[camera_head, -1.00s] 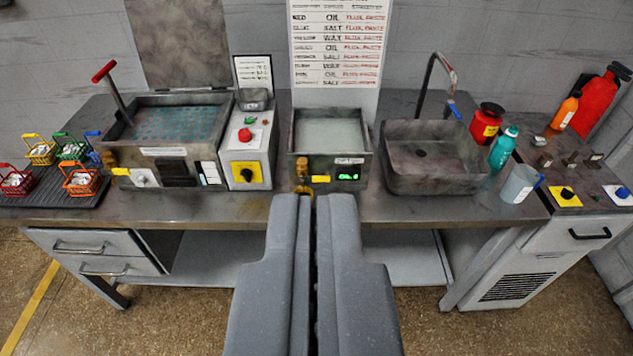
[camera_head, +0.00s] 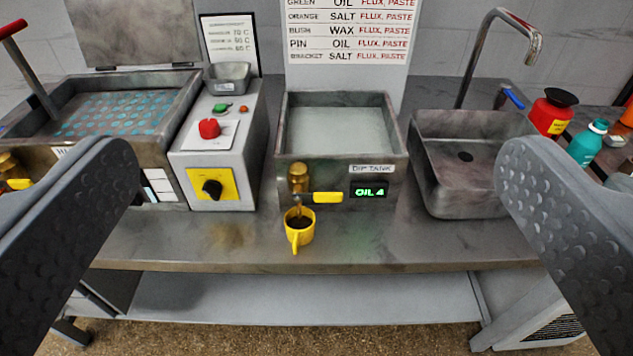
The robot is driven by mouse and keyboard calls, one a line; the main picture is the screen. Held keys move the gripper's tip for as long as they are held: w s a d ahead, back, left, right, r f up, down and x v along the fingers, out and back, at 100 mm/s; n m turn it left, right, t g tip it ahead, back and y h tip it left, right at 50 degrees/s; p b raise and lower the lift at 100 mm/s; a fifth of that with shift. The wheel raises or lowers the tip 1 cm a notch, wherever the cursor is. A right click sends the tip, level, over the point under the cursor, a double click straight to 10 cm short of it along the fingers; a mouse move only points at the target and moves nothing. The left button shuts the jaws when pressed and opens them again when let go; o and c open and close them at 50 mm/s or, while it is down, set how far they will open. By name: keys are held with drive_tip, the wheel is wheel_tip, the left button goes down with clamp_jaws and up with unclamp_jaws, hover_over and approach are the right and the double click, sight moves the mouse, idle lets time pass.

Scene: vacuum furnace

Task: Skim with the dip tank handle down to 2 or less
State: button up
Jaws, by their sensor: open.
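The dip tank (camera_head: 343,178) is a grey open box at the middle of the bench, filled with pale liquid. Its label reads DIP TANK and its green display (camera_head: 370,191) reads OIL 4. On its front are a brass tap (camera_head: 298,178) and a yellow handle (camera_head: 328,197) pointing right. A yellow cup (camera_head: 299,229) with dark contents stands on the bench under the tap. My gripper (camera_head: 318,195) is open and empty, its two fingers wide apart at the left and right of the view, in front of the tank.
Left of the tank is a control box (camera_head: 213,165) with a red button and a black knob on yellow. A tank with blue-dotted liquid (camera_head: 125,110) stands further left. A sink (camera_head: 465,160) with a faucet is at right, beside red and teal bottles. The bench front is clear.

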drive_tip(key=w+f+b, duration=0.1)
drive_tip(key=w+f, duration=0.3)
drive_tip(key=f, duration=0.4)
drive_tip(key=w+f+b, duration=0.2)
drive_tip(key=w+f, duration=0.3)
drive_tip(key=f, duration=0.2)
drive_tip(key=t+b, duration=0.1)
drive_tip(key=b, duration=0.1)
approach(318, 196)
drive_tip(key=w+b, duration=0.1)
drive_tip(key=w, duration=0.4)
drive_tip(key=shift+w+f, duration=0.1)
drive_tip(key=shift+w, duration=0.15)
drive_tip(key=shift+w+f, duration=0.15)
drive_tip(key=shift+w, duration=1.5)
